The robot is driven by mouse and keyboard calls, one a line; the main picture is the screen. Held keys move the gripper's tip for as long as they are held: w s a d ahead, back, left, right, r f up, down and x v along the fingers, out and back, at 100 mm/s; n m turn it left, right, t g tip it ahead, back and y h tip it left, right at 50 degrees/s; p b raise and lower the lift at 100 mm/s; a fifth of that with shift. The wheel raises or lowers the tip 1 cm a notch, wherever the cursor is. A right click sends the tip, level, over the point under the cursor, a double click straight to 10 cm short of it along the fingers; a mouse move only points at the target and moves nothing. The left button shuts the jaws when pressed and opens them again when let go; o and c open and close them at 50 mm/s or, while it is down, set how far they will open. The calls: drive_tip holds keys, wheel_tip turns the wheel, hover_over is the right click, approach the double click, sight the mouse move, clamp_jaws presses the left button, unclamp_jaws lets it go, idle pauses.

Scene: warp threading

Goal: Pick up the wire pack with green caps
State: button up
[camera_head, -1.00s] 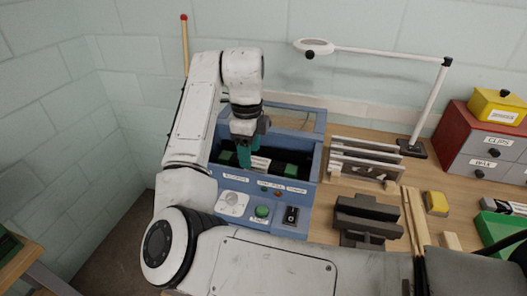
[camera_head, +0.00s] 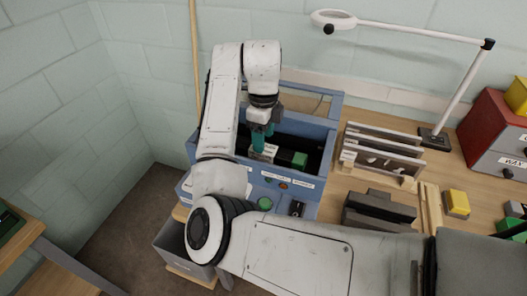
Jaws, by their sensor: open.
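The wire pack (camera_head: 270,151) lies inside the open well of the blue machine (camera_head: 331,140). It has a pale labelled middle and a green cap (camera_head: 299,159) at its right end. Its left end is hidden behind my arm and gripper. My gripper (camera_head: 262,143), with teal fingers, points down into the well at the left part of the pack. Its jaws are open. I cannot tell whether the fingers touch the pack.
A rack of upright plates (camera_head: 381,155) stands right of the machine, with a dark grey vise-like block (camera_head: 378,212) in front. A yellow block (camera_head: 456,204), a lamp (camera_head: 461,85) and a red-and-grey drawer cabinet (camera_head: 494,130) are further right. A grey bin (camera_head: 185,255) is below left.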

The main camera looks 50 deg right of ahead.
drive_tip(key=shift+f, duration=2.25)
clamp_jaws()
drive_tip(key=shift+r, duration=0.1)
